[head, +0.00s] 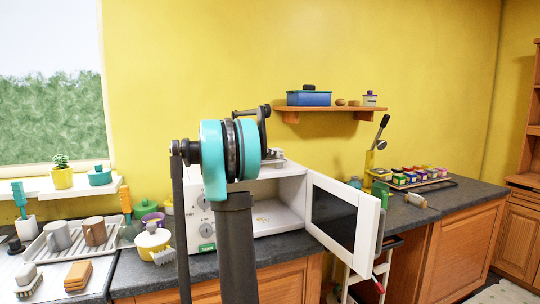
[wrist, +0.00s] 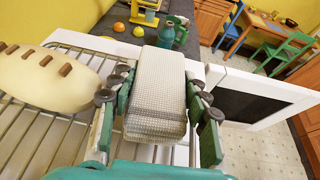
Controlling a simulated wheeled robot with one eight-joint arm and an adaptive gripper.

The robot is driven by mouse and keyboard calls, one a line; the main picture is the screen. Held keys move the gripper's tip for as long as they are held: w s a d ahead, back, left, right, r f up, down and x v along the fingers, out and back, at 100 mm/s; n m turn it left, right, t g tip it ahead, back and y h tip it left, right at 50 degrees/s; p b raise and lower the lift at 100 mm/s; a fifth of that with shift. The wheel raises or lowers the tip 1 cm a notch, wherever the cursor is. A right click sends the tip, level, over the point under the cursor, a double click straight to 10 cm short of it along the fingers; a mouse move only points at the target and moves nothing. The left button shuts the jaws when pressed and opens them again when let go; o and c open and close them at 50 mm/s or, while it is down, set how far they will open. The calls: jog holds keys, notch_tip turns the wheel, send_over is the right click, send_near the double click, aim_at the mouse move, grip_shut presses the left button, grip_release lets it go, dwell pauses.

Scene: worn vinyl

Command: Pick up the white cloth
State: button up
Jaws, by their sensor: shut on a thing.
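The white cloth (wrist: 158,85) shows in the wrist view as a folded, waffle-textured block with a grey band near its close end. My gripper (wrist: 160,100) has a teal finger pressed on each side of it and is shut on it. The cloth is over or on the wire rack beside the loaf; I cannot tell whether it touches what is below. In the head view my arm blocks the microwave's top, and the cloth cannot be made out there.
A pale loaf (wrist: 50,82) lies on the wire rack (wrist: 28,150) left of my gripper. The white microwave (head: 291,199) stands on the counter with its door (head: 343,224) swung open. A dish rack (head: 46,253) with mugs is at the left. A wall shelf (head: 330,109) hangs above.

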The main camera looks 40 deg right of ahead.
notch_tip(320, 180, up, 20)
dwell(0.6)
jog(key=o, duration=0.5)
jog(key=c, duration=0.5)
